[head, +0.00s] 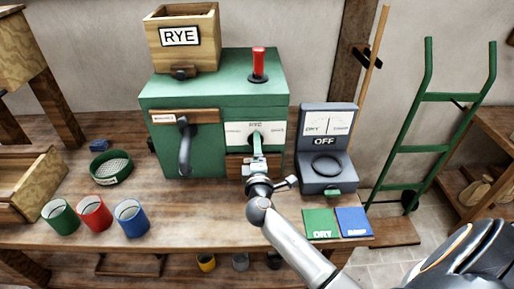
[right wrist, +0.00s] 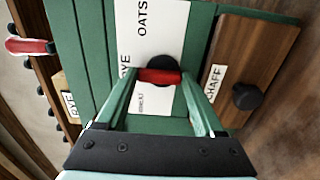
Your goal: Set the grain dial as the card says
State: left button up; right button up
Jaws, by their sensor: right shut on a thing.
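The green mill (head: 215,90) stands on the bench. A wooden hopper (head: 205,45) on its top bears a card reading RYE (head: 180,36). The white dial plate (head: 272,129) is on its front, with RYE at the top and other words at the sides, too small to read. In the right wrist view the plate (right wrist: 152,20) shows OATS and part of RYE. The red dial handle (right wrist: 160,76) lies between the fingers of my right gripper (head: 257,160), which is shut on it. The handle seems to lie toward RYE. My left gripper is not in view.
A red-knobbed lever (head: 258,62) stands on the mill. A wooden CHAFF drawer (right wrist: 250,70) sits below the dial. A grey OFF box (head: 326,150) stands to the right, with green (head: 320,224) and blue (head: 353,222) cards in front. Coloured cups (head: 95,213) stand at left.

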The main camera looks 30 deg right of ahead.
jog(key=o, duration=1.4)
jog(key=shift+b+v, duration=1.05)
jog(key=shift+v, duration=5.2)
